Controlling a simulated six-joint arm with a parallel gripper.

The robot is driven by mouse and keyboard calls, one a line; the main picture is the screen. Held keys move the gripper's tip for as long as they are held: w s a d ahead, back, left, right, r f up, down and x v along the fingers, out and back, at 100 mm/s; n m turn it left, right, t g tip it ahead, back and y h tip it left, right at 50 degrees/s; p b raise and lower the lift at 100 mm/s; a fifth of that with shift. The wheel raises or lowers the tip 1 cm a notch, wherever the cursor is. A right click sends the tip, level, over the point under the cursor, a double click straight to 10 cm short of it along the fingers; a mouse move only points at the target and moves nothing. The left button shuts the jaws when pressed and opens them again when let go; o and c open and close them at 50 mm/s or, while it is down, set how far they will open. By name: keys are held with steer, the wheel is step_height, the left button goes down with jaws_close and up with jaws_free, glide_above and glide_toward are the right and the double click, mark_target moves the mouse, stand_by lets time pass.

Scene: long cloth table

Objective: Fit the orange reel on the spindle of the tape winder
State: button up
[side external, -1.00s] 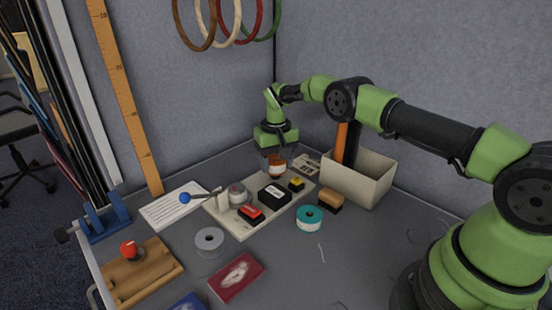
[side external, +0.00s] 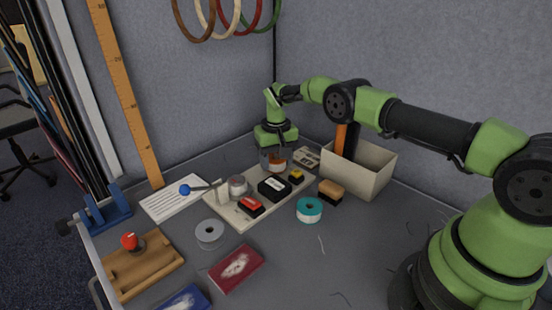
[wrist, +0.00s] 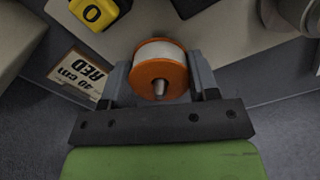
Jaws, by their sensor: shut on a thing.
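The orange reel (wrist: 175,80), with a pale band around its middle, is between the two fingers of my gripper (wrist: 160,86) in the wrist view. My gripper is shut on its sides. A pale pointed pin, the spindle tip (wrist: 160,88), shows in the reel's centre hole, so the reel appears to be around it; I cannot tell how far down it sits. In the side view my gripper (side external: 274,160) holds the reel (side external: 275,161) low at the far end of the tape winder's cream board (side external: 238,225). The spindle's lower part is hidden.
The board also bears a silver drum (side external: 237,186), a black box (side external: 274,189), a red switch (side external: 250,205) and a yellow button (side external: 296,175). A cream bin (side external: 366,180) stands close on the right. A teal reel (side external: 309,211) and a grey reel (side external: 209,233) lie in front.

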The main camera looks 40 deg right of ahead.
steer(key=o, duration=1)
step_height(320, 180, up, 10)
